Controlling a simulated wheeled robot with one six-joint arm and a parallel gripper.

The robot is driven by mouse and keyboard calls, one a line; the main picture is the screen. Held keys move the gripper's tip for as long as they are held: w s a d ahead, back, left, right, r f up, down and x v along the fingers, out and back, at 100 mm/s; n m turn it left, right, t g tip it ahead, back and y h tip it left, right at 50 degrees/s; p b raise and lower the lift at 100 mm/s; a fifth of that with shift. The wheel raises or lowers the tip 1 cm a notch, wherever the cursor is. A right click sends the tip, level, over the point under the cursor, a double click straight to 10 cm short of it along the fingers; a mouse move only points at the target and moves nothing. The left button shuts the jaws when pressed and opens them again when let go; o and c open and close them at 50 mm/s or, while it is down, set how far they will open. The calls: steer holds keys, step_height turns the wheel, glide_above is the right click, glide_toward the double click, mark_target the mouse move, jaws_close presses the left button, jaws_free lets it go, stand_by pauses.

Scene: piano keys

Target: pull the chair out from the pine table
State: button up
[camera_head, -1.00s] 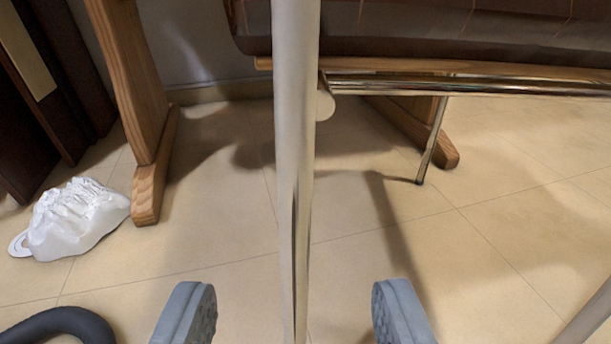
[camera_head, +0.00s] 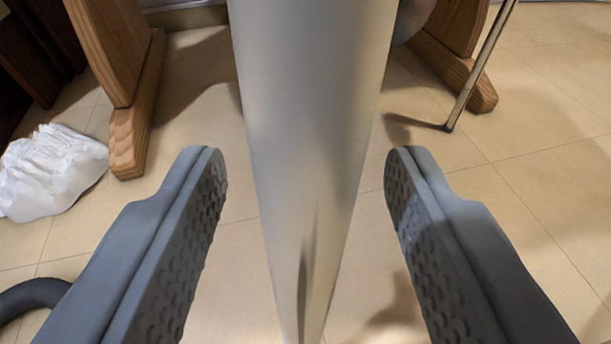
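A metal chair leg (camera_head: 308,130) runs down the middle of the view, large and close. My gripper (camera_head: 306,165) is open, with one grey padded finger on each side of the leg. A clear gap shows between the leg and each finger. A thinner chair leg (camera_head: 480,70) stands on the floor farther back at the right. The pine table's wooden feet show at the left (camera_head: 128,130) and at the upper right (camera_head: 455,70). The chair seat and the tabletop are out of the picture.
A crumpled white bag (camera_head: 50,170) lies on the tiled floor at the left. A dark curved object (camera_head: 35,295) sits at the lower left edge. Open tiled floor (camera_head: 540,170) shows at the right.

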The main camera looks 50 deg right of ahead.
jaws_close()
steer(key=shift+s+a, duration=0.1)
steer(key=f+v, duration=0.3)
steer(key=v, duration=1)
steer(key=shift+s+a, duration=0.35)
steer(key=shift+a, duration=0.35)
stand_by(1.0)
steer(key=s+a, duration=0.1)
steer(key=a, duration=0.1)
steer(key=s+a, duration=0.1)
steer(key=shift+s+a, duration=0.35)
steer(key=shift+s, duration=0.05)
stand_by(0.5)
steer(key=shift+o, duration=1.3)
jaws_free()
steer(key=shift+d, duration=0.1)
